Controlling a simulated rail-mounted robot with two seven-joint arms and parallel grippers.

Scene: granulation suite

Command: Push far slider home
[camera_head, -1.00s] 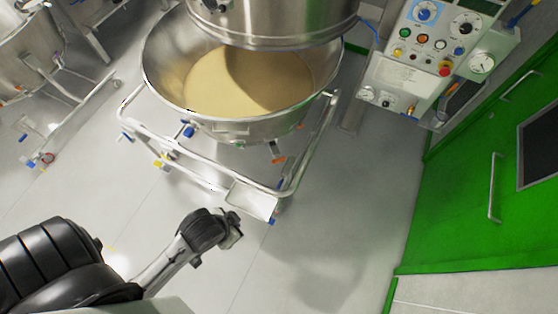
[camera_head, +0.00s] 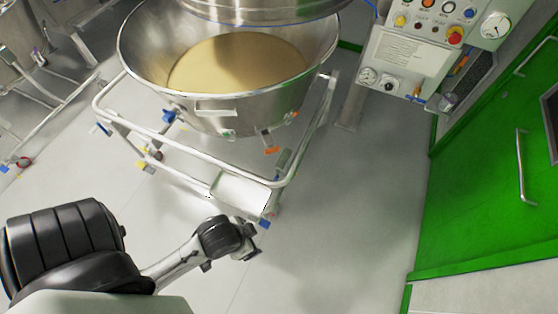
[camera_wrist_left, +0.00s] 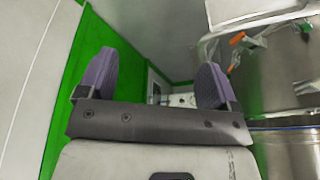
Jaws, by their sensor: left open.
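My left gripper (camera_head: 245,240) is low in the head view, just below the front of the bowl trolley, apart from the control panel. In the left wrist view the two purple-grey fingers of the left gripper (camera_wrist_left: 155,78) stand wide apart with nothing between them. A control panel (camera_head: 412,50) with buttons, dials and gauges is at the upper right, its top cut off by the frame edge. I cannot make out which part is the far slider. My right gripper is not in view.
A steel bowl (camera_head: 220,112) of tan powder sits on a tubular trolley (camera_head: 190,158), with a steel lid (camera_head: 260,8) above. A green door with a handle (camera_head: 521,165) is at the right. Grey floor (camera_head: 345,220) is clear between trolley and door.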

